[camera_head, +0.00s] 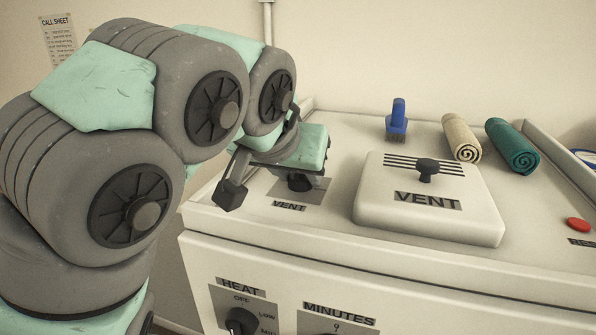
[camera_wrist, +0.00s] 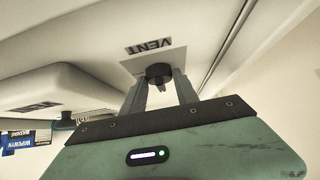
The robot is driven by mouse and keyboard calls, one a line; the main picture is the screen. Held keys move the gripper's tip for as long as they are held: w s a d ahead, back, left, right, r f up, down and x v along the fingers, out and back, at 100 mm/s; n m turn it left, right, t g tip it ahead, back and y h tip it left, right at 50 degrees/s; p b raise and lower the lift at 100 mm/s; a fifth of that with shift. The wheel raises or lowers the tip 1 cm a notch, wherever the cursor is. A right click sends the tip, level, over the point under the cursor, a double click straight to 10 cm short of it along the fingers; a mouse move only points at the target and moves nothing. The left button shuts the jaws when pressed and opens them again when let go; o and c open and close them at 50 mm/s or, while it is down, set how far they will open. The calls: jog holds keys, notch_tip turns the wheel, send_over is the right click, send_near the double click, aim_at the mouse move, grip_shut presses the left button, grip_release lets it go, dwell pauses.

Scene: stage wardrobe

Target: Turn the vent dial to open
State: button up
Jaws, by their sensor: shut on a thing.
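The vent dial (camera_head: 299,183) is a small dark knob on a grey plate (camera_head: 285,195) marked VENT, at the left of the white cabinet top. It also shows in the wrist view (camera_wrist: 158,71). My gripper (camera_head: 304,185) points down over it, with one finger on either side in the wrist view (camera_wrist: 160,82). The gripper is shut on the dial. The gripper body hides much of the plate in the head view. I cannot read any open or closed mark, nor tell which way the dial points.
Right of the dial stands a raised white lid (camera_head: 470,222) labelled VENT, with slots and a dark knob (camera_head: 428,170). Behind are a blue brush (camera_head: 398,115), a cream roll (camera_head: 461,138) and a teal roll (camera_head: 512,146). A red button (camera_head: 579,225) is at right. HEAT (camera_head: 240,318) and MINUTES dials are on the front.

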grip_shut()
jog(key=shift+m+h+p, duration=0.3)
jog(key=shift+p, duration=0.05)
jog(key=m+h+p, duration=0.1)
jog(key=m+g+p, duration=0.1)
jog(key=m+h+p, duration=0.1)
jog(key=shift+w+a+r+m+g+h+p, duration=0.2)
jog(key=shift+a+r+m+g+h+p, duration=0.1)
jog(key=shift+m+g+p, duration=0.1)
jog(key=m+g+h+p, duration=0.1)
jog(key=m+p, duration=0.1)
jog(key=p, duration=0.1)
jog(key=m+g+h+p, duration=0.1)
jog(key=m+g+p, duration=0.1)
jog(key=m+p, duration=0.1)
jog(key=shift+w+a, duration=0.1)
jog(key=shift+w, duration=0.1)
jog(key=m+g+p, duration=0.1)
jog(key=m, duration=0.1)
jog(key=m+g+h+p, duration=0.1)
jog(key=p, duration=0.1)
jog(key=shift+w+f+m+g, duration=0.15)
jog(key=shift+f+m+g, duration=0.05)
jog(key=shift+m+g, duration=0.2)
jog(key=shift+f+p, duration=0.1)
jog(key=shift+p, duration=0.25)
